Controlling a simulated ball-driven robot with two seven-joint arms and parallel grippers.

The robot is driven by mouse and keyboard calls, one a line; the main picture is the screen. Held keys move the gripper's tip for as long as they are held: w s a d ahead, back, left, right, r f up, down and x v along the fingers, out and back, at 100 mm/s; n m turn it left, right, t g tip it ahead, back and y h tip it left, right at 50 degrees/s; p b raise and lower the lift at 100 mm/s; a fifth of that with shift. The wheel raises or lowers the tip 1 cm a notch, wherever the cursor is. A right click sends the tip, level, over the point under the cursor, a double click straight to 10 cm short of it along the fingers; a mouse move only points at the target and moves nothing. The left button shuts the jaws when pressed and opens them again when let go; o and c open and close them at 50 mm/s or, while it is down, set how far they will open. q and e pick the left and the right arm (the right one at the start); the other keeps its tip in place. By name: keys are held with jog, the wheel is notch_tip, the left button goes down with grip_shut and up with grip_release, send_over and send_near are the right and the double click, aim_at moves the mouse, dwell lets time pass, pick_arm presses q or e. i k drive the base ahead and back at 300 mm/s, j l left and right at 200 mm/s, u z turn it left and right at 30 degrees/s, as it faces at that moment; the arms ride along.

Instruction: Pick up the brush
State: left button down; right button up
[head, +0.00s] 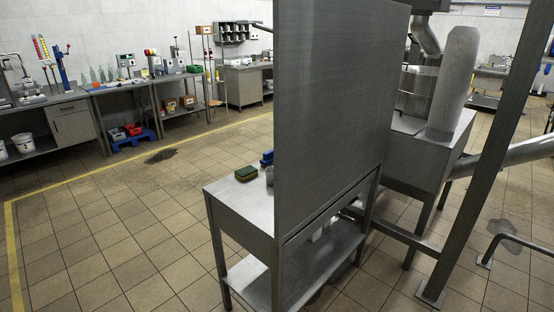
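A small blue object (266,158), which may be the brush, lies on the steel table (232,203). Its right part is hidden behind a tall grey panel (338,110), and I cannot make out bristles or a handle. Neither of my grippers is in view.
A green and yellow sponge (246,173) and a partly hidden grey cup (270,175) are on the same table. A slanted steel post (487,150) and mixer machinery (418,92) stand at the right. Benches (140,82) line the far wall. The tiled floor at left is clear, with a dark patch (160,156).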

aim_at(268, 157)
jog(key=z, duration=1.95)
jog(key=u, duration=1.95)
jog(key=i+j+u, duration=0.25)
jog(key=i+j, duration=0.15)
jog(key=i+j+u, duration=0.25)
jog(key=i+j, duration=0.15)
jog(key=i+j+u, duration=0.25)
jog(key=i, duration=0.25)
jog(key=i+j+u, duration=0.3)
jog(key=i, duration=0.2)
jog(key=i+u, duration=0.25)
jog(key=i, duration=0.25)
jog(key=i+z, duration=0.4)
jog(key=i+j+z, duration=0.2)
jog(key=i+z, duration=0.2)
jog(key=i, duration=0.15)
